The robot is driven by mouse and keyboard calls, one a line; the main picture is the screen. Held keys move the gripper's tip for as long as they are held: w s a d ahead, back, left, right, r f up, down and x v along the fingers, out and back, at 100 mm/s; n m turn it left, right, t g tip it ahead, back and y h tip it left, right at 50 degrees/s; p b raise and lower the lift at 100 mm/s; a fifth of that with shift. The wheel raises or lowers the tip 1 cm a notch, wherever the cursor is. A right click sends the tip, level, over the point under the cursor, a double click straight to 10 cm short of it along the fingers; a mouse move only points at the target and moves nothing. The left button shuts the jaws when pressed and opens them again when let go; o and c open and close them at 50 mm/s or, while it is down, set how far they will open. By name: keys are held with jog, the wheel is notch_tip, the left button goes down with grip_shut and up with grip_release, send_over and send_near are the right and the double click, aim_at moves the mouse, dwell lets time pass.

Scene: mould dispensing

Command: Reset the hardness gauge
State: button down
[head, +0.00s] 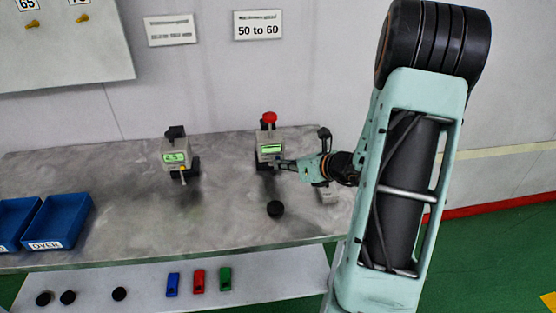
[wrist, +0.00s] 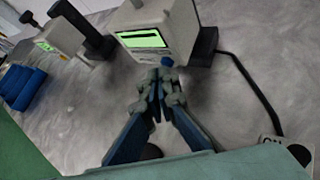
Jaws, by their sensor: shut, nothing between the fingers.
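Two grey gauges with lit green screens stand on the grey bench; I cannot tell by label which is the hardness gauge. The right gauge (head: 270,148) has a red knob (head: 269,117) on top. The left gauge (head: 175,152) has a yellow-tipped part in front. My gripper (head: 281,164) is shut and empty, its fingertips (wrist: 162,76) just in front of the right gauge, below its screen. Whether they touch it is unclear. A black puck (head: 275,208) lies on the bench before it.
Blue trays (head: 62,218) stand at the bench's left, one marked OVER. A lower shelf (head: 145,307) holds black pucks and blue, red and green blocks. A black cable (wrist: 250,85) runs right of the gauge. A "50 to 60" sign (head: 258,25) hangs behind.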

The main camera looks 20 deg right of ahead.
jog(key=shift+s+a, duration=0.15)
jog(key=shift+s, duration=0.4)
jog(key=shift+s+a+b, duration=0.15)
jog(key=shift+s+a, duration=0.1)
jog(key=shift+s, duration=0.55)
jog(key=shift+s+a+b, duration=0.2)
jog(key=shift+s, duration=0.6)
jog(key=shift+s+a+b, duration=0.15)
jog(key=shift+s+a, duration=0.1)
jog(key=shift+s, duration=0.55)
jog(key=shift+a, duration=0.1)
